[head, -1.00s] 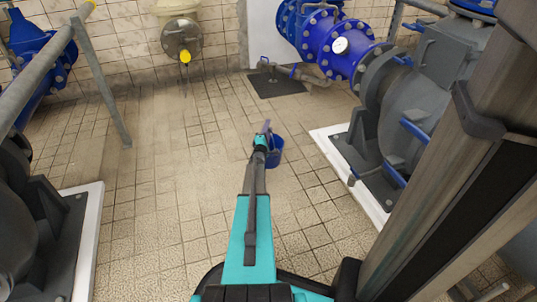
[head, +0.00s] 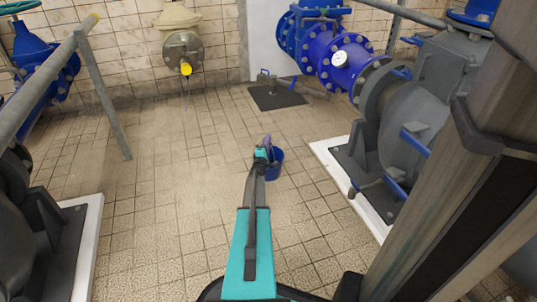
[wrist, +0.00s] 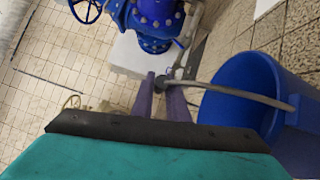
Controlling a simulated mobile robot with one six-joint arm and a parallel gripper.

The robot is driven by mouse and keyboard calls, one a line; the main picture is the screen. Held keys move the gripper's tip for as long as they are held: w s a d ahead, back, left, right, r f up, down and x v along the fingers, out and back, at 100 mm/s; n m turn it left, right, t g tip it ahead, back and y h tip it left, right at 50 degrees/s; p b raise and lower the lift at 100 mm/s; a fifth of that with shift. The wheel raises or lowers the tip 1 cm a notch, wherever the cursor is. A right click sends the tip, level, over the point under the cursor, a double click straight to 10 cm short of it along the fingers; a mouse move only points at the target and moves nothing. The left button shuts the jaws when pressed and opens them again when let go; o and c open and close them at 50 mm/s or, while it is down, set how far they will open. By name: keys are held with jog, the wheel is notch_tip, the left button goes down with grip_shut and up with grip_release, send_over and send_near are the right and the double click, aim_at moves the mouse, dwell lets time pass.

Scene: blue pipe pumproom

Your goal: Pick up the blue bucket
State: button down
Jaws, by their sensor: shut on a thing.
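The blue bucket (head: 275,164) is in the middle of the head view, just right of the end of my arm. It also fills the right side of the wrist view (wrist: 287,130), where its open rim shows. Its thin grey handle (wrist: 235,96) runs from the bucket's side to my fingertips. My gripper (head: 266,143) has purple fingers, which also show in the wrist view (wrist: 161,88). They are shut on the handle. I cannot tell whether the bucket's base touches the floor.
Grey pump housings stand on white plinths at the right (head: 352,180) and left (head: 88,245). A slanted grey rail (head: 104,100) is at left. Blue flanged pipes (head: 335,55) and a dark floor plate (head: 277,97) are at the back. Tiled floor is clear left of the bucket.

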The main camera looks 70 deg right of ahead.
jog(key=shift+r, duration=0.1)
jog(key=shift+r+p, duration=0.55)
jog(key=shift+r, duration=0.25)
notch_tip(320, 180, up, 2)
jog(key=shift+p, duration=0.65)
jog(key=s+a+r+p, duration=0.1)
jog(key=s+a+p, duration=0.3)
jog(key=a, duration=1)
jog(key=s, duration=0.3)
jog(key=shift+s, duration=0.4)
jog(key=shift+r, duration=0.1)
